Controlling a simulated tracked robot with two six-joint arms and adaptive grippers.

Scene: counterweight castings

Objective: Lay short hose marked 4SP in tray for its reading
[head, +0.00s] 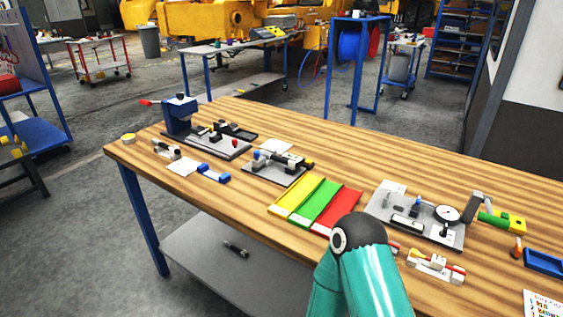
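Three trays lie side by side on the wooden bench: a yellow tray (296,196), a green tray (315,205) and a red tray (338,210). They look empty, though my arm hides the near edge of the red one. No 4SP marking can be read anywhere. Short dark hose-like pieces show on the grey fixture plate right of the trays (406,224) and on the lower shelf (236,249), but I cannot tell whether either is the hose. One teal arm of mine rises at the bottom, right of centre. Neither gripper is in view.
A dial gauge (446,214) stands on the right fixture plate, near a green-handled tool (492,221). A blue press (180,115) stands at the far left of the bench. A blue bin (543,262) lies at the right edge. Bare wood lies behind the trays.

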